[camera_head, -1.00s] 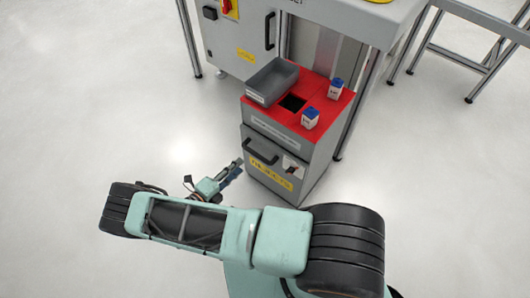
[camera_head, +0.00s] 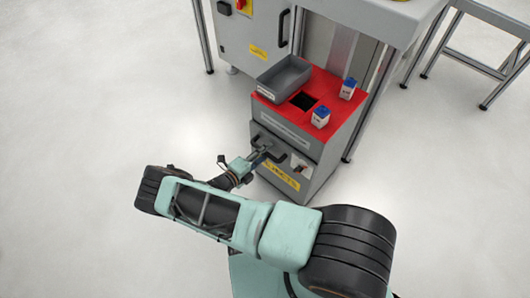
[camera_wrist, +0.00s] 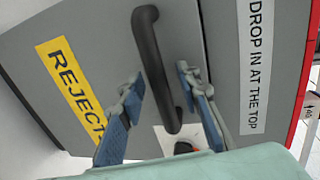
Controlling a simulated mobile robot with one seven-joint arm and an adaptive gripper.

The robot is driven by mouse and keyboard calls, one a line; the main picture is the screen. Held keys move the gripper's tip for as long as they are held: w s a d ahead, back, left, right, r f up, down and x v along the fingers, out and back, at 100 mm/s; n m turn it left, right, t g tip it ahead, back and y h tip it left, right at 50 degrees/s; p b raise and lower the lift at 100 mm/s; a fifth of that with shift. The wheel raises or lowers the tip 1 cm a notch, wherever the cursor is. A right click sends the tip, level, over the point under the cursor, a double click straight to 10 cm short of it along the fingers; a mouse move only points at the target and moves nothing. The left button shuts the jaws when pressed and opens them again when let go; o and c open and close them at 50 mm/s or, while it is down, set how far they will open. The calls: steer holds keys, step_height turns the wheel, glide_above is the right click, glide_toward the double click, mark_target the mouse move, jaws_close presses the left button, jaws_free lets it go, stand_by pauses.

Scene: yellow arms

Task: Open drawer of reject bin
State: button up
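The reject bin (camera_head: 283,172) is a grey cabinet with a red top (camera_head: 330,92). Its drawer front carries a yellow "REJECTS" label (camera_wrist: 68,85) and a black bar handle (camera_wrist: 155,70). My gripper (camera_wrist: 160,90) is open in the wrist view, with its blue fingers on either side of the handle. The handle's lower part lies between the fingers, and I see gaps on both sides. In the head view my gripper (camera_head: 260,155) is at the drawer front and partly covers the handle.
A grey tray (camera_head: 284,78) and two small white boxes with blue tops (camera_head: 320,117) (camera_head: 348,88) stand on the red top, around a dark square opening (camera_head: 303,101). A machine cabinet (camera_head: 245,30) stands behind. The floor to the left is clear.

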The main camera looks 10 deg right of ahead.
jaws_close()
stand_by(0.4)
